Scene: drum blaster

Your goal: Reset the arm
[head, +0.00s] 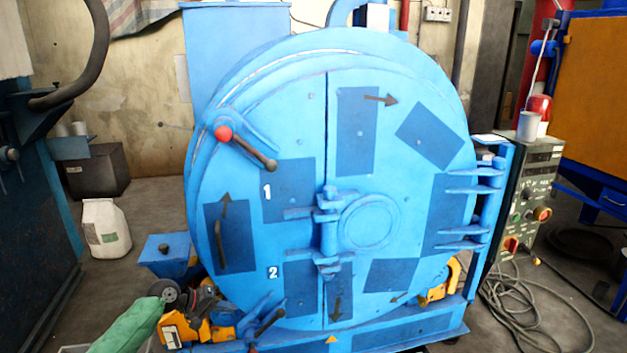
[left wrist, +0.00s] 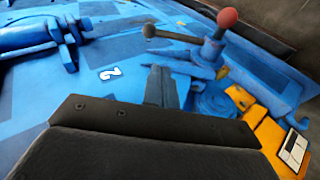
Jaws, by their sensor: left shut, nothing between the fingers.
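The blue drum blaster (head: 385,265) has a round door with a "1" and a "2" label. The upper latch lever (head: 247,147) has a red ball and a dark handle tilted down right. The lower lever's dark handle (head: 270,321) sits below the "2". In the left wrist view, a lever with a red ball (left wrist: 228,17) and a dark knob stands just beyond my fingers. My left gripper (head: 208,299) is at the lower left of the drum, in front of its edge. Its fingers (left wrist: 162,84) are together and empty, apart from the lever. My right gripper is out of view.
Yellow parts (head: 440,284) sit by the drum's base, with another yellow part (head: 183,328) close to my left gripper. A control box (head: 530,205) and loose cables (head: 520,305) are at right. A white sack (head: 105,228) stands on open floor at left.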

